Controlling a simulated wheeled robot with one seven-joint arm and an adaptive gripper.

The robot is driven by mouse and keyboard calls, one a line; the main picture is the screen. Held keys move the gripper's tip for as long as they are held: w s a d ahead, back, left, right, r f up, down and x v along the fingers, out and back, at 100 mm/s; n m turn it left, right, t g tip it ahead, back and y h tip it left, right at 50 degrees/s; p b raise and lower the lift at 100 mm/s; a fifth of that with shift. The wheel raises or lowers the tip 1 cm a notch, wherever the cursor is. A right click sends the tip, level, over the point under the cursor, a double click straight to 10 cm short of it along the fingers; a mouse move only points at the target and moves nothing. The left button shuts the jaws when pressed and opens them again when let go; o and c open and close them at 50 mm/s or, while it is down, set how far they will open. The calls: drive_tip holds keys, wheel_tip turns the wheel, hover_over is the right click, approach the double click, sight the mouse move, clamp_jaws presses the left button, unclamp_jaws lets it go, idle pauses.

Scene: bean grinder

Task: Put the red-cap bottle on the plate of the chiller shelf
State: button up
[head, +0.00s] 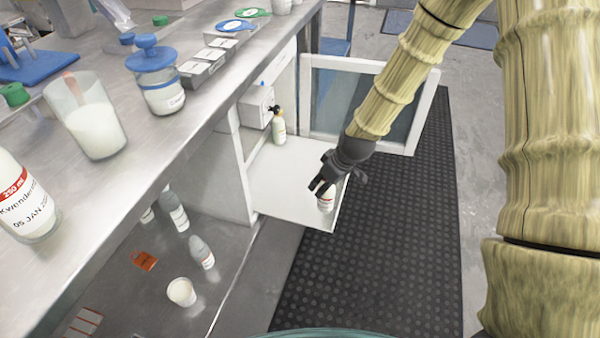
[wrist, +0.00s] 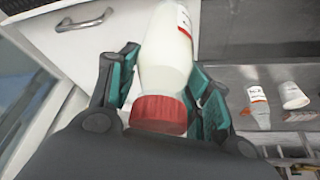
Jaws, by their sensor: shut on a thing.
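My gripper (head: 322,185) is shut on the red-cap bottle (head: 326,202), near the right front corner of the white plate (head: 275,195) of the chiller shelf. In the wrist view, the bottle's white body (wrist: 166,50) and red cap (wrist: 158,114) lie between the teal finger pads of my gripper (wrist: 166,92). The cap end is nearest the wrist. In the head view the gripper hides the top of the bottle. I cannot tell whether the bottle's base touches the plate.
A dark-topped bottle (head: 279,126) stands at the plate's back. The glazed chiller door (head: 403,110) is open behind my arm. The steel counter (head: 190,110) runs along the left. Bottles (head: 201,252) and a white cup (head: 182,292) sit on the lower shelf. The plate's middle is clear.

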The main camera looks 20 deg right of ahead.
drive_tip(key=w+a+f+b, duration=0.1)
drive_tip(key=w+f+b, duration=0.1)
drive_tip(key=w, duration=0.4)
drive_tip(key=w+a+f+b, duration=0.2)
drive_tip(key=w+b, duration=0.2)
drive_tip(key=w, duration=0.2)
drive_tip(key=shift+w+a+f, duration=0.15)
drive_tip(key=shift+w+f, duration=0.2)
drive_tip(key=shift+f, duration=0.15)
drive_tip(key=o, duration=1.2)
drive_tip(key=shift+o, duration=0.2)
drive_tip(key=p+v, duration=0.4)
drive_tip(key=v, duration=0.8)
drive_tip(key=shift+p, duration=0.3)
